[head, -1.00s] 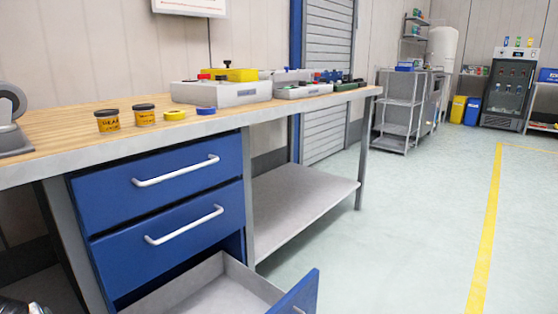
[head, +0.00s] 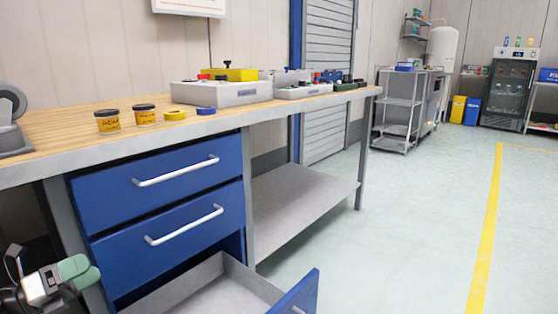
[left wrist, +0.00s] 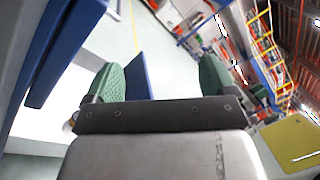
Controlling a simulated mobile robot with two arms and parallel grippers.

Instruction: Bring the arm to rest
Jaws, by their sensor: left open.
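My left gripper (head: 80,272) shows at the lower left of the head view, in front of the workbench's left leg. Its green finger pads stand out to the right, left of the drawer fronts. In the left wrist view the two green fingers (left wrist: 160,80) are wide apart with nothing held between them. A blue panel shows beyond them. My right gripper is in neither view.
The workbench (head: 55,172) has two shut blue drawers (head: 160,178) and an open bottom drawer (head: 215,285) jutting into the floor space. Jars (head: 107,121), a yellow tape roll (head: 175,115) and bins (head: 220,94) stand on top. The floor at right (head: 420,230) is clear.

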